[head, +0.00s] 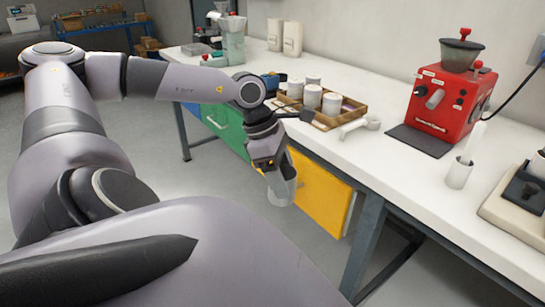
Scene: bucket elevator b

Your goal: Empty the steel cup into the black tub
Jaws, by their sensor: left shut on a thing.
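My left gripper (272,163) is shut on the steel cup (283,187), a grey metal cup. It holds the cup in the air in front of the bench, below the worktop's height in the picture and before the yellow cabinet door. The cup looks roughly upright, a little tilted; its contents are hidden. A black container (524,188) sits on a beige device at the right edge, partly cut off; it may be the black tub, but I cannot tell for sure. My right gripper is not in view.
A white bench (385,163) runs along the wall. On it stand a wooden tray (352,108) with white canisters, a white handled scoop (357,127), a red grinder (447,100) on a dark mat (419,140), and a white cup (459,174) holding a utensil. The beige device (500,207) is at right.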

